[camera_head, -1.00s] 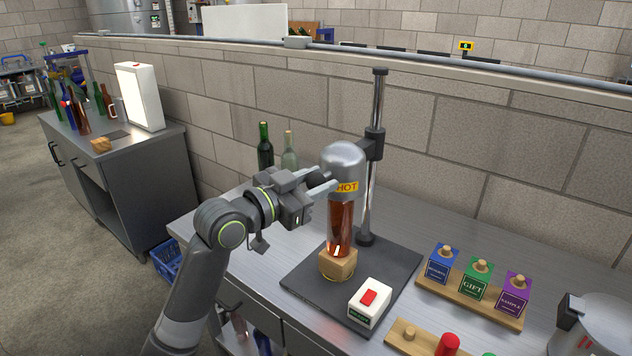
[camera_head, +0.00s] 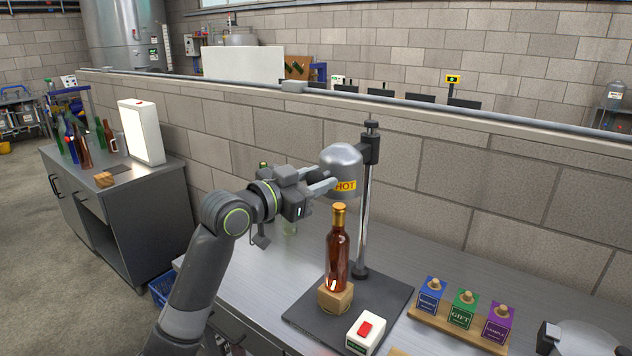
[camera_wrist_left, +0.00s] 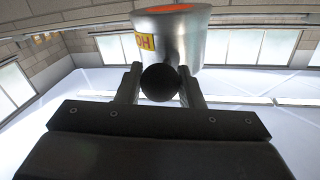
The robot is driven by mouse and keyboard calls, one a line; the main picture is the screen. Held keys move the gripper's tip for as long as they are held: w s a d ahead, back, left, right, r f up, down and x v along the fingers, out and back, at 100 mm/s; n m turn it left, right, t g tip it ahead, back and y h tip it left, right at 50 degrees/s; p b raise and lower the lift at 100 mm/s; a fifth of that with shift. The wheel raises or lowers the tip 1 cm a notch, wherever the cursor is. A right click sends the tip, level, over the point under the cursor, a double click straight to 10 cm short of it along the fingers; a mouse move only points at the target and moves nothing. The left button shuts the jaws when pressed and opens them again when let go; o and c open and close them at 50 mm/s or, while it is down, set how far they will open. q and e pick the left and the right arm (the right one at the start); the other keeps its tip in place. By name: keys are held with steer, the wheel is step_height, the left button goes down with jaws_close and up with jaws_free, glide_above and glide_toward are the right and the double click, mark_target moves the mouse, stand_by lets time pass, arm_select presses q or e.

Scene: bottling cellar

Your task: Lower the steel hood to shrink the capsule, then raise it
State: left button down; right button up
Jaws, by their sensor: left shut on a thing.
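The steel hood (camera_head: 341,160) with its yellow HOT label is high on the post (camera_head: 366,215), apart from and above the bottle. My left gripper (camera_head: 326,186) is at the hood's left side, shut on its dark round knob. In the left wrist view the knob (camera_wrist_left: 160,83) sits between the fingers, and the hood (camera_wrist_left: 185,42) shows a glowing orange opening. The amber bottle (camera_head: 337,255) stands upright on a wooden block (camera_head: 335,297), with a gold capsule (camera_head: 339,215) over its neck. My right gripper is not in view.
A white switch box with a red rocker (camera_head: 365,332) stands on the dark base plate (camera_head: 310,316). A wooden rack with blue, green and purple stamps (camera_head: 462,309) is to the right. The bench behind the post is clear. A block wall (camera_head: 450,180) runs behind.

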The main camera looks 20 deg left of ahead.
arm_select(q)
steer(key=shift+r, duration=0.4)
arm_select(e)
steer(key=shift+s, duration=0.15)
arm_select(q)
steer(key=c, duration=1)
jaws_free()
steer(key=shift+f, duration=0.1)
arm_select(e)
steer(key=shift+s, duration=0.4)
arm_select(q)
steer(key=shift+s+a+f+b, duration=0.15)
steer(key=shift+s+a+b, duration=0.15)
steer(key=shift+s, duration=0.15)
steer(key=b+v, duration=0.3)
steer(key=v, duration=1.3)
steer(key=shift+s, duration=0.1)
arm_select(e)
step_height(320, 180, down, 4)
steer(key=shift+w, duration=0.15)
